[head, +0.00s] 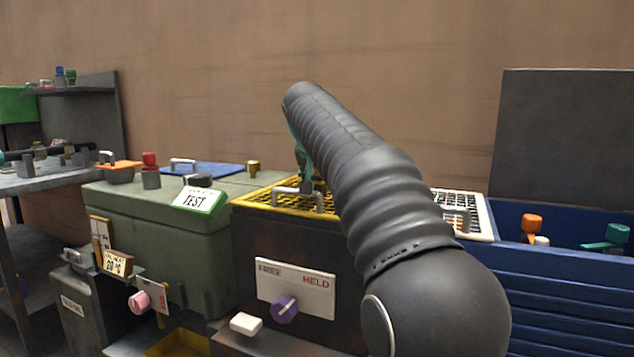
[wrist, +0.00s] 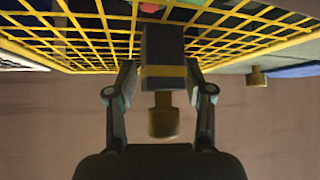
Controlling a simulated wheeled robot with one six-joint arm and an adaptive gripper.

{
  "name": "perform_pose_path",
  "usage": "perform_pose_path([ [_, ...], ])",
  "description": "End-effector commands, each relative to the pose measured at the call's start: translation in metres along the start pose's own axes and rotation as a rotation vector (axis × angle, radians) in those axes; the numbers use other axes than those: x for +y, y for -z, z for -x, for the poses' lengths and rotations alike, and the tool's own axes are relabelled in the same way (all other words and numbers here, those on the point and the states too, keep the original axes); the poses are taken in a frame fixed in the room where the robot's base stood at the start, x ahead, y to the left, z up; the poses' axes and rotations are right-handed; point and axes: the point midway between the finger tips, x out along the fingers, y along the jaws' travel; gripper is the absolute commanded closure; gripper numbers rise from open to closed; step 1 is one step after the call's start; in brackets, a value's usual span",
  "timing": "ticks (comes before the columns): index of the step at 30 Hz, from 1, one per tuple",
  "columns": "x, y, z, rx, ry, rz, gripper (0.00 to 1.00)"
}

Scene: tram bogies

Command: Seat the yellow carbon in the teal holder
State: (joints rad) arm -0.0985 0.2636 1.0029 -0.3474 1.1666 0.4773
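The yellow carbon (wrist: 163,73), a dark block with a yellow band and a brass stud, sits between the fingertips of my gripper (wrist: 162,68) in the wrist view. In the head view my gripper (head: 304,160) is largely hidden behind my arm, over the same cover (head: 250,199).
A green case (head: 160,225) with a TEST card (head: 200,201) stands left. An orange-topped piece (head: 531,224) and a white grid tray (head: 482,220) are right.

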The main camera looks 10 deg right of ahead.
Motion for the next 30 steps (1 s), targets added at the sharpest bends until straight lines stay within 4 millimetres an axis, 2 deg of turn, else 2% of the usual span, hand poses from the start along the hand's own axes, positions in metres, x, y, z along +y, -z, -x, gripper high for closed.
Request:
perform_pose_path([
  [1,0.0,0.0,0.0,0.0,0.0,0.0,0.68],
  [5,0.0,0.0,0.0,0.0,0.0,0.0,1.0],
  [17,0.0,0.003,0.003,0.0,0.0,0.0,1.0],
  [23,-0.001,0.018,0.017,0.001,0.0,0.0,1.0],
  [26,-0.001,0.034,0.033,0.002,0.001,-0.001,1.0],
  [30,0.034,0.042,0.047,0.002,-0.003,-0.005,1.0],
])
